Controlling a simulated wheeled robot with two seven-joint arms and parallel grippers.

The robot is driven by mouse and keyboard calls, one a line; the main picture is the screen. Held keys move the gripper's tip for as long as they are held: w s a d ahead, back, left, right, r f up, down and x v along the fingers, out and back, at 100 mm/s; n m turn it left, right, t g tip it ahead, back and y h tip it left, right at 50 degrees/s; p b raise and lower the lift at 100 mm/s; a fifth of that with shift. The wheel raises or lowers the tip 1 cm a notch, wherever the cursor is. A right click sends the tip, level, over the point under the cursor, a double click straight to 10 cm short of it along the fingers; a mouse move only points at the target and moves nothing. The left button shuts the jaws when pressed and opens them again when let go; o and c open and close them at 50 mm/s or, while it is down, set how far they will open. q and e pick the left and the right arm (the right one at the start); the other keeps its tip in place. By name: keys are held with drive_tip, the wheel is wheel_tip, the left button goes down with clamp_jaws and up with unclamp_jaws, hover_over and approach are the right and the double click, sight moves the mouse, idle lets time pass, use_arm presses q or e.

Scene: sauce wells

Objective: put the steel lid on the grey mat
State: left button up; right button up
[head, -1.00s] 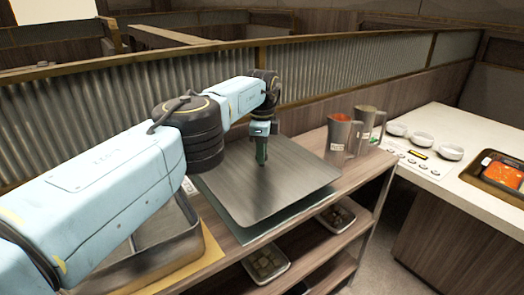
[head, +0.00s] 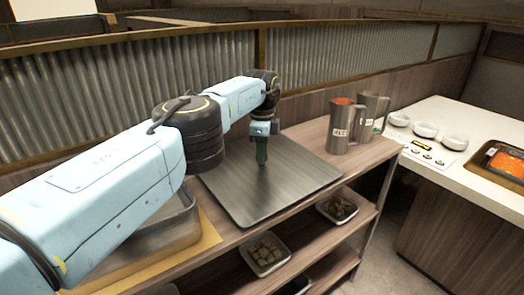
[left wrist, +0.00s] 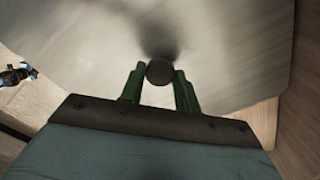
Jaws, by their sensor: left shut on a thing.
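The steel lid (head: 238,195) is a broad square brushed plate lying flat at the middle of the wooden shelf top. It fills much of the left wrist view (left wrist: 235,45). My left gripper (head: 262,157) points straight down over the lid's middle. In the left wrist view its green fingers (left wrist: 158,84) are shut on the lid's dark round knob (left wrist: 160,72). The grey mat is hidden under the lid, with no clear edge showing. The lid is at or very near the surface; I cannot tell whether it bears fully on it. My right gripper is out of view.
A steel pan (head: 165,238) on a yellow board (head: 208,232) stands left of the lid. Two steel jugs (head: 341,130) (head: 370,112) stand to its right. Food trays (head: 265,252) sit on the shelf below. A corrugated partition (head: 130,85) runs behind.

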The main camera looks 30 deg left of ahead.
use_arm(q)
drive_tip(key=shift+f+b, duration=0.25)
drive_tip(key=shift+b, duration=0.1)
idle(0.5)
drive_tip(key=o, duration=1.1)
drive_tip(key=shift+o, duration=0.5)
drive_tip(key=shift+f, duration=0.1)
drive_tip(key=o, duration=0.7)
drive_tip(key=shift+o, duration=0.2)
